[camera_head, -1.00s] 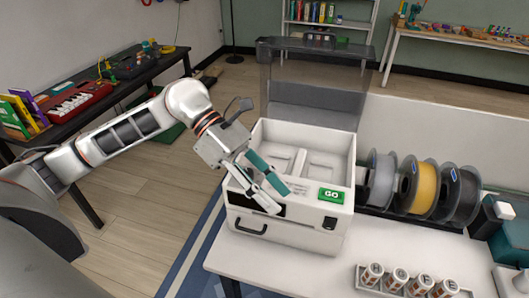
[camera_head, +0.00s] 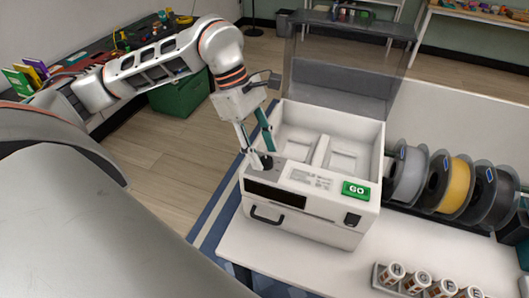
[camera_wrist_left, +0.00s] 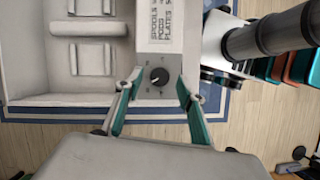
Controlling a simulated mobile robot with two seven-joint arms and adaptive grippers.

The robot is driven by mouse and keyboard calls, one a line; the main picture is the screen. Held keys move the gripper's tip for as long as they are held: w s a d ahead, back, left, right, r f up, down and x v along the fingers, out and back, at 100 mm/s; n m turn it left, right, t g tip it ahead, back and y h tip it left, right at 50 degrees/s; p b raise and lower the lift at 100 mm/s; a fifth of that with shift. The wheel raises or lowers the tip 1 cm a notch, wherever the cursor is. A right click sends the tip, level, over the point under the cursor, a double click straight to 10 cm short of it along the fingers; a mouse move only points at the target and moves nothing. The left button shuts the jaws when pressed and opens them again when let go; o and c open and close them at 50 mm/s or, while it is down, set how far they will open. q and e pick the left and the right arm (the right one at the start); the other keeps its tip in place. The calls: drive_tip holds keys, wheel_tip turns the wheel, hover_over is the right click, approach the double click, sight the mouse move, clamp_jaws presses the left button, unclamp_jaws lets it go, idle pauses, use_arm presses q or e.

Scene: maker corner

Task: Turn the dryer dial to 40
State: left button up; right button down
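The dryer (camera_head: 345,217) is a white box on the white table, with two empty-looking bays and its clear lid raised. In the head view the dial (camera_head: 267,163) is at the dryer's left front, partly behind a finger. My left gripper (camera_head: 262,154) points down over it. In the wrist view its fingers (camera_wrist_left: 153,86) stand apart on either side of the dial, with gaps showing. My right gripper is not in view.
A green GO button (camera_head: 356,189) and a dark display (camera_head: 275,193) are on the dryer. Grey, yellow and black spools (camera_head: 447,187) stand to its right. A rack of labelled jars (camera_head: 418,282) is at the front right. The raised lid (camera_head: 340,72) stands behind.

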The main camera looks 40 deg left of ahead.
use_arm(q)
drive_tip(key=shift+d+f, duration=0.3)
drive_tip(key=shift+f, duration=0.35)
drive_tip(key=c, duration=1.1)
